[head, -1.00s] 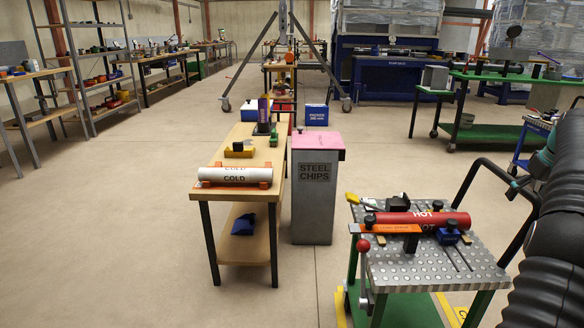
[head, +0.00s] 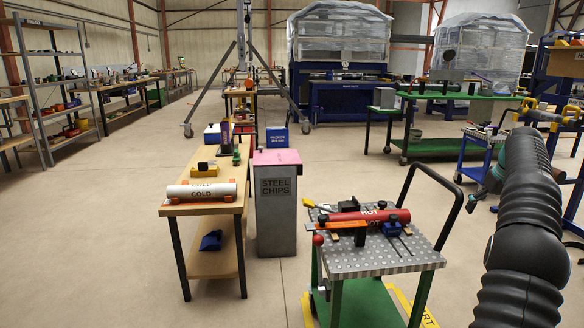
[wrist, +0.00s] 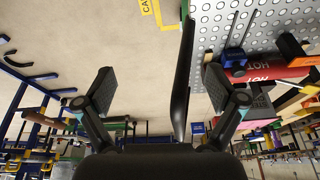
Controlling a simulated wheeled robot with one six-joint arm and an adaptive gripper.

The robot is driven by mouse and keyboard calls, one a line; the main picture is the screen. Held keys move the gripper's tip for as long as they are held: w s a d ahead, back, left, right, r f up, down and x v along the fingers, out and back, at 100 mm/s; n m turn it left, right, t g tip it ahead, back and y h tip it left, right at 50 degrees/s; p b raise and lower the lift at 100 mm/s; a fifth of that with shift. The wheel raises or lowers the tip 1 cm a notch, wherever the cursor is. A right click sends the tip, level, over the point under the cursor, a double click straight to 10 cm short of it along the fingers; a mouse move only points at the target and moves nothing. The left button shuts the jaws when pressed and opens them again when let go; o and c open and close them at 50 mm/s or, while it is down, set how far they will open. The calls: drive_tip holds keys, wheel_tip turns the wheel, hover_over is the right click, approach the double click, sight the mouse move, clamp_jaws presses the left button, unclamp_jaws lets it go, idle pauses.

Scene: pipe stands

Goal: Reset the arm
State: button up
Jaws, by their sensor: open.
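My arm, black and ribbed, rises at the right of the head view; the gripper itself is not clear there. In the wrist view my gripper (wrist: 165,95) is open and empty, its two dark fingers wide apart. Between the fingers show bare floor and the black handle (wrist: 181,75) of the cart. The red HOT pipe (head: 362,217) lies on the perforated cart top (head: 375,262); in the wrist view the pipe (wrist: 285,70) is beyond the right finger, apart from it. The white COLD pipe (head: 201,191) lies in orange supports on the wooden table.
The wooden table (head: 205,208) stands left of the grey STEEL CHIPS bin (head: 276,215). The cart's black handle (head: 437,190) rises at its right side. A green bench (head: 455,97) stands behind. Open floor lies at the left and around the cart.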

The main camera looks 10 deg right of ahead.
drive_tip(key=s+a+f+m+g, duration=0.1)
drive_tip(key=s+a+f+m, duration=0.25)
drive_tip(key=f, duration=0.45)
drive_tip(key=s+a+r, duration=0.1)
drive_tip(key=s+a, duration=0.5)
drive_tip(key=a, duration=0.6)
drive_tip(key=s+a+r, duration=0.2)
drive_tip(key=s+a, duration=0.4)
drive_tip(key=a, duration=0.6)
drive_tip(key=s+a+n+t, duration=0.2)
drive_tip(key=s+a+n, duration=0.3)
drive_tip(key=s+a, duration=1.4)
drive_tip(key=shift+s+a+r+t, duration=0.35)
drive_tip(key=shift+a+r+t, duration=0.05)
